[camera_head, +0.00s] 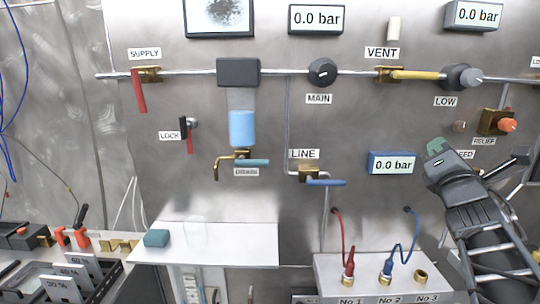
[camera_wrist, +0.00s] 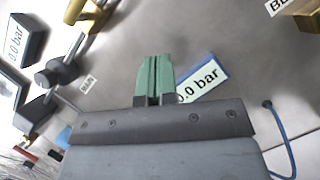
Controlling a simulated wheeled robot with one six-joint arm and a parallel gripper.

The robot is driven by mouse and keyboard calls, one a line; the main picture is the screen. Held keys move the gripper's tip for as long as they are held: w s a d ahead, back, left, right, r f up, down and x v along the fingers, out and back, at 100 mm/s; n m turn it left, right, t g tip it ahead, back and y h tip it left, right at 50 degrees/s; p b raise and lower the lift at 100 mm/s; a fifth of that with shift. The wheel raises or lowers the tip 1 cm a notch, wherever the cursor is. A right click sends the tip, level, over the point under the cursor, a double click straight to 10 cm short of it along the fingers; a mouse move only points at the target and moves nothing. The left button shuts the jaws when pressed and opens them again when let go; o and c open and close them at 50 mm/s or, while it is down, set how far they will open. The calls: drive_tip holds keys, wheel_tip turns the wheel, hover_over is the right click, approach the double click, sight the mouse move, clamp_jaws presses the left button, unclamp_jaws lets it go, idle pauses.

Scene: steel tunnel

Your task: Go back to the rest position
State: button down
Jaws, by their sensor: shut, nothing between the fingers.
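My gripper (camera_head: 437,147) is at the right of the head view, in front of the steel panel (camera_head: 270,120). Its green fingertips are together with nothing between them. In the wrist view my gripper (camera_wrist: 154,75) points at the panel, with the blue-framed gauge (camera_wrist: 203,84) partly hidden behind the fingers. In the head view this gauge (camera_head: 393,163) reads 0.0 bar and lies left of my gripper. The orange RELIEF knob (camera_head: 507,125) is to the upper right of the fingertips. I cannot tell whether the fingertips touch the panel.
A pipe with the red SUPPLY handle (camera_head: 139,91), MAIN knob (camera_head: 322,72), yellow VENT handle (camera_head: 414,75) and LOW knob (camera_head: 462,78) crosses the panel. Below are a white shelf (camera_head: 235,245) with a teal block (camera_head: 157,238), and a port box (camera_head: 385,270) with red and blue hoses.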

drive_tip(key=a+f+m+g+y+p, duration=0.2)
drive_tip(key=a+f+m+g+p, duration=0.75)
drive_tip(key=m, duration=0.75)
drive_tip(key=s+a+f+m+g+y+p, duration=0.3)
drive_tip(key=s+a+f+m+g+y, duration=0.1)
drive_tip(key=s+a+f+m+g, duration=0.4)
drive_tip(key=s+a+f, duration=0.2)
drive_tip(key=s, duration=0.2)
drive_tip(key=shift+a, duration=0.25)
drive_tip(key=c, duration=1.8)
unclamp_jaws()
drive_tip(key=shift+s+g, duration=0.1)
drive_tip(key=shift+g, duration=0.15)
drive_tip(key=shift+c, duration=0.2)
